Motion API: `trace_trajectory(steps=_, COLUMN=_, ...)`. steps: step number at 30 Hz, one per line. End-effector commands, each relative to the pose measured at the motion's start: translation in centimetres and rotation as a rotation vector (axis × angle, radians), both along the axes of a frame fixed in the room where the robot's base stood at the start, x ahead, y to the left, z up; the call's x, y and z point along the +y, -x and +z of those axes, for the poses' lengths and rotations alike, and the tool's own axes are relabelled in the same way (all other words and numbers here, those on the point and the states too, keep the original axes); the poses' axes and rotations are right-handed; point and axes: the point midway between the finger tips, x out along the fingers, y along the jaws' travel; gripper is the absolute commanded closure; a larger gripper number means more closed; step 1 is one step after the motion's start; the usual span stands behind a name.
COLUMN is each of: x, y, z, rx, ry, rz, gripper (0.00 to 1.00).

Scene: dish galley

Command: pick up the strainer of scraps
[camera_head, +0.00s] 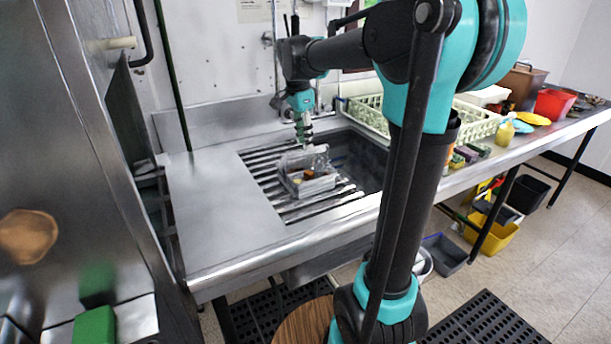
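The strainer of scraps (312,184) is a small grey metal basket with orange and yellow bits in it. It sits on the slatted drain rack (262,166) over the sink, in the middle of the head view. My gripper (304,140) hangs from my arm just above the back of the strainer, pointing down. Its fingers are small and partly blurred against the metal. I cannot tell whether they are open or shut, or whether they touch the strainer's raised back part.
A pale green dish rack (478,122) stands right of the sink. A yellow bottle (505,132), a red tub (553,104) and sponges (466,153) are farther right. The steel counter (215,205) left of the sink is clear. A tall metal unit (75,130) stands at far left.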

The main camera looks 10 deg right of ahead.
Motion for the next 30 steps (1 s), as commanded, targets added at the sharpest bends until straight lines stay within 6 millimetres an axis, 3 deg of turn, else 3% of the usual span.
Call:
trace_trajectory(steps=3, x=-0.2, y=-0.1, z=-1.9, rx=0.0, ry=0.0, rz=0.0, gripper=0.69)
trace_trajectory(steps=11, x=-0.4, y=-0.2, z=-3.7, rx=0.0, ry=0.0, rz=0.001, gripper=0.69)
trace_trajectory(steps=21, x=-0.8, y=-0.4, z=-8.0, rx=-0.001, ry=0.0, rz=0.0, gripper=0.69)
trace_trajectory(steps=30, x=-0.9, y=-0.4, z=-8.5, rx=-0.001, ry=0.0, rz=0.001, gripper=0.69)
